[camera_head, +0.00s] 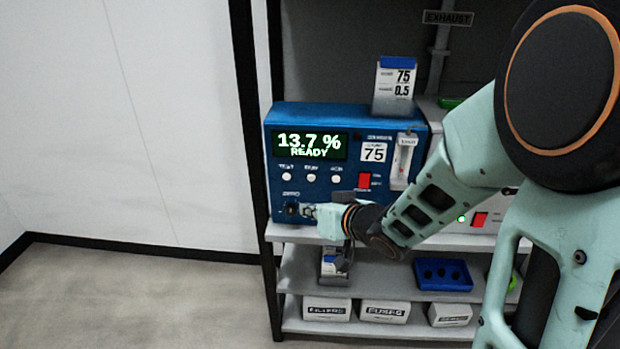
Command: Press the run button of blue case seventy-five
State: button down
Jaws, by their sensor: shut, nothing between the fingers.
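The blue case (350,200) carries a white label (373,152) reading 75 and stands on the upper shelf. Its display (310,145) reads 13.7 % READY. Below the display are three round white buttons; the middle one, the run button (311,178), is uncovered, and its small caption is blurred. A dark zero knob (292,209) sits lower left on the panel. My gripper (307,211) is shut and empty in front of the lower panel, below the buttons and close to the knob. I cannot tell whether it touches the knob or panel.
A red switch (364,181) and a flow tube (403,160) are right of the buttons. A card (396,85) stands on top. A pale case with a red switch (480,220) stands to the right, partly behind my arm. The lower shelves hold a blue tray (443,285) and white boxes (385,311).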

aim_at(311, 178)
jog(key=shift+w, duration=0.1)
jog(key=shift+w+d+p, duration=0.15)
jog(key=shift+w+p, duration=0.7)
jog(key=shift+w, duration=3.5)
jog(key=shift+w+p, duration=0.35)
jog(key=shift+w, duration=0.05)
jog(key=shift+w+p, duration=0.3)
jog(key=shift+w, duration=0.15)
jog(key=shift+s, duration=0.85)
